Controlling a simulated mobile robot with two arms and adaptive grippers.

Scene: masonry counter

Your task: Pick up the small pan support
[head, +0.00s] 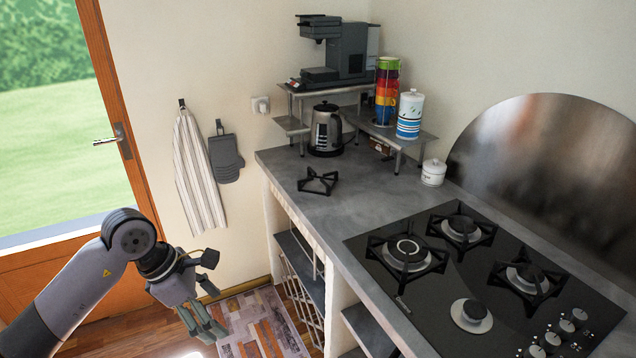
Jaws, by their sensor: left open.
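A small black pan support (318,181) lies alone on the grey counter, left of the hob and in front of the kettle. My left gripper (208,326) is open and empty, pointing down over the floor to the left of the counter. It is well apart from the pan support and lower in the picture. The hob (400,303) has black pan supports over three burners; its front burner (471,314) is bare. My right gripper is not in view.
The kettle (326,131) stands behind the pan support, beside a metal shelf (411,134) with cups and a canister. A white lidded jar (433,173) stands near the wall. Counter around the pan support is clear. Open shelves sit under the counter's front edge.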

